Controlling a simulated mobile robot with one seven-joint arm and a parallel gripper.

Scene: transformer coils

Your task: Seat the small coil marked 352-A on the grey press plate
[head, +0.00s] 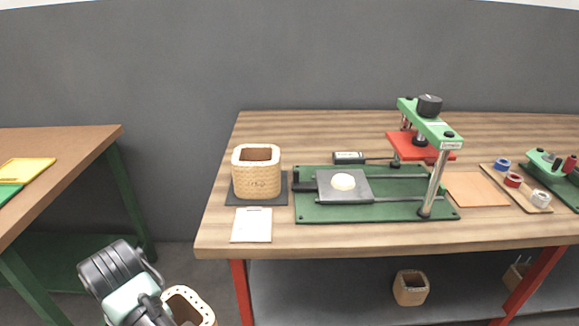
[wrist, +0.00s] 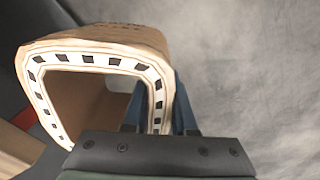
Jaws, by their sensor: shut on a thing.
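My gripper (wrist: 160,102) is shut on one wall of a tan coil (wrist: 100,42), one finger inside the opening and one outside. The coil has a pale rim with dark square slots; marks on its outer side are unreadable. In the head view this coil (head: 203,303) is at the bottom left, partly cut off and hidden by my arm, in front of the bench. The grey press plate (head: 325,187) lies on the green press base (head: 310,212), with a pale round piece (head: 343,182) on it. Another tan coil (head: 257,181) stands upright on a dark mat (head: 273,199); its label is illegible.
A green press arm (head: 430,123) on a steel post (head: 433,187) stands right of the plate. A white card (head: 251,226) lies at the bench's front left. Another coil (head: 411,288) sits on the lower shelf. A second table (head: 62,143) stands left.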

